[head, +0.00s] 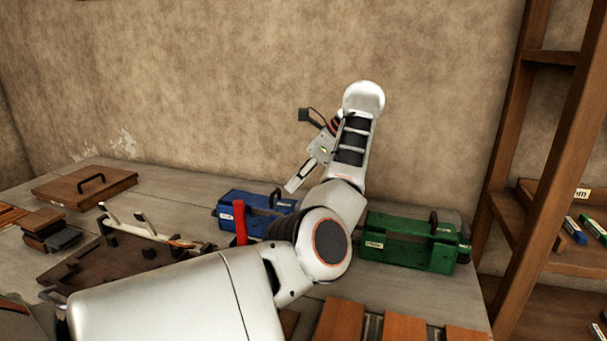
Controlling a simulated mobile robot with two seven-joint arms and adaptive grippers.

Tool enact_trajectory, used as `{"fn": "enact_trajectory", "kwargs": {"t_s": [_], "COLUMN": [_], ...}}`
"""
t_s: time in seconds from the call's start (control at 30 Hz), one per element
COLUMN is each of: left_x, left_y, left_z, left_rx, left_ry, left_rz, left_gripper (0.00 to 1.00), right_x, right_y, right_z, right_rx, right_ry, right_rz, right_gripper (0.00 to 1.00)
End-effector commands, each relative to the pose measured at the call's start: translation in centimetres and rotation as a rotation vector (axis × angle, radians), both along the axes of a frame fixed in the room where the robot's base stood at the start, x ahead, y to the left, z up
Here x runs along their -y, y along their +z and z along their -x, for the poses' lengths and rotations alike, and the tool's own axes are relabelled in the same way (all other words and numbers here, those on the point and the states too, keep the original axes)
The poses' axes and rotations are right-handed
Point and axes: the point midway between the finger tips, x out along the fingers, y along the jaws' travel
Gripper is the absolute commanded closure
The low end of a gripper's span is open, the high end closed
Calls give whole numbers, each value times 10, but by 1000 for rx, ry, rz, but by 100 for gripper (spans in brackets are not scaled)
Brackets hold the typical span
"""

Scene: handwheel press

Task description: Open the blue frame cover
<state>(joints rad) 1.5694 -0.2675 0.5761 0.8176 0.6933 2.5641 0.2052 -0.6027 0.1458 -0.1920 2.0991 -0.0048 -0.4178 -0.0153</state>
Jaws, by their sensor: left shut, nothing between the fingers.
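The blue frame (228,222) sits on the grey table near the back wall. My left arm hides its right part, so I cannot tell how its cover stands. A dark handle shows at its top near my gripper. My left gripper (291,187) is shut and empty, pointing down and left, just above the right part of the blue frame in the picture. I cannot tell whether it touches the frame.
A green frame (408,249) with a dark handle stands right of my arm. A red upright handle (240,222) stands in front of the blue frame. A brown board with a handle (85,187) lies at the back left. A wooden shelf (550,170) stands at the right.

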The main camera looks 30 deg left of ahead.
Motion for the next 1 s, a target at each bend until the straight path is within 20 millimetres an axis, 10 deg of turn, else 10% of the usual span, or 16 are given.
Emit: {"fn": "enact_trajectory", "kwargs": {"t_s": [0.3, 1.0], "left_x": [-23, -33], "left_y": [-31, -27], "left_z": [6, 7], "left_rx": [-2, 8], "left_ry": [1, 1], "left_rz": [-1, 23], "left_gripper": [100, 100], "right_x": [-1, -2], "right_y": [-1, 4], "right_z": [-1, -4], "right_rx": [2, 10], "right_ry": [2, 3], "right_rz": [-2, -3], "right_gripper": [60, 60]}}
